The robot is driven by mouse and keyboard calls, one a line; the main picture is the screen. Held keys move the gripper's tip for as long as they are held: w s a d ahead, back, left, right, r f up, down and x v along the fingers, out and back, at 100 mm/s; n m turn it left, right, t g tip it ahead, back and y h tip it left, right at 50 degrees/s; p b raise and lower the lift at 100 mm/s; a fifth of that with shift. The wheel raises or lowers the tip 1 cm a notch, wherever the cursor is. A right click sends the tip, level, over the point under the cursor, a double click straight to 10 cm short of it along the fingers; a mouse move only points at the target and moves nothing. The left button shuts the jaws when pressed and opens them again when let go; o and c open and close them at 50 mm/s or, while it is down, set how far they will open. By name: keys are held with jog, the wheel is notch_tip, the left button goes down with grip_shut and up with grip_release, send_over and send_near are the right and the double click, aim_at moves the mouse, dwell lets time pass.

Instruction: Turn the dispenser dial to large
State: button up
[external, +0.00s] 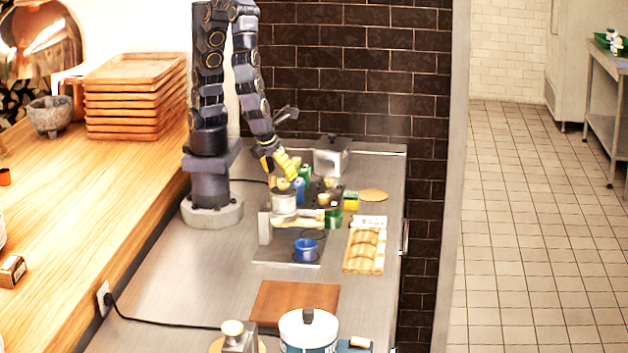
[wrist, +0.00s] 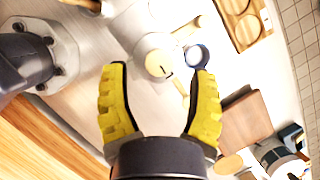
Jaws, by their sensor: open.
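The dispenser (external: 284,204) is a pale metal body with a round cream dial on top, on the steel counter below my gripper. In the wrist view the dispenser (wrist: 140,28) is at the top centre, and its cream dial (wrist: 158,63) shows a short dark mark near its edge. My gripper (wrist: 161,72) has two yellow fingers spread apart, with the dial between their tips in the picture. Nothing is between the fingers, and contact with the dial does not show. In the external view my gripper (external: 285,168) points down just above the dispenser. The size labels cannot be read.
A blue cup (external: 305,249) stands in front of the dispenser. A wooden tray (external: 364,250) lies to the right, and a brown board (external: 294,302) nearer the camera. Several coloured containers crowd the area behind and right of the dispenser.

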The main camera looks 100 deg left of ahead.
jog(key=v, duration=0.9)
jog(key=shift+r, duration=0.1)
jog(key=a+r+n+g+h, duration=0.2)
jog(key=a+n+g, duration=0.1)
jog(key=a+n, duration=1)
jog(key=s+a+r+n+g+h, duration=0.1)
jog(key=s+a+n, duration=0.3)
jog(key=n, duration=0.9)
jog(key=s+r, duration=0.1)
jog(key=s, duration=0.2)
jog(key=shift+g, duration=0.3)
jog(key=shift+s, duration=0.1)
